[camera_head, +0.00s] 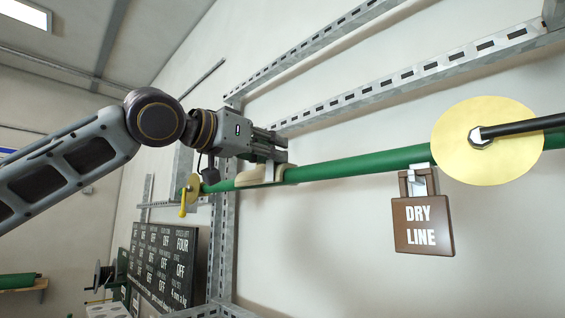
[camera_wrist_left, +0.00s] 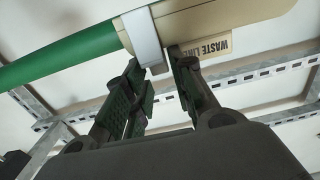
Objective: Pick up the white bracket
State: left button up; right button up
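The white bracket (camera_head: 270,172) is a narrow strap around a beige cover (camera_head: 247,178) on the green pipe (camera_head: 350,166). In the left wrist view the bracket (camera_wrist_left: 143,37) crosses the cover (camera_wrist_left: 210,20), and its lower end hangs at the fingertips. My left gripper (camera_head: 281,149) is at the bracket in the head view. In the left wrist view its fingers (camera_wrist_left: 154,62) stand apart, one on each side of the bracket's lower end. I cannot tell whether they touch it. My right gripper is not in view.
A brown "DRY LINE" sign (camera_head: 422,225) hangs from the pipe at right, near a yellow disc (camera_head: 488,140). Slotted metal rails (camera_head: 400,80) run along the wall. A yellow-handled valve (camera_head: 187,197) is left of the gripper. A "WASTE LINE" label (camera_wrist_left: 207,48) is on the cover.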

pick_arm(q)
jog(key=shift+x, duration=0.8)
jog(key=shift+w+d, duration=0.25)
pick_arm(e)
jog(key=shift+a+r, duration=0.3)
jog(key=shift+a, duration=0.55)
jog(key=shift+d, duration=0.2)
pick_arm(q)
jog(key=c, duration=0.4)
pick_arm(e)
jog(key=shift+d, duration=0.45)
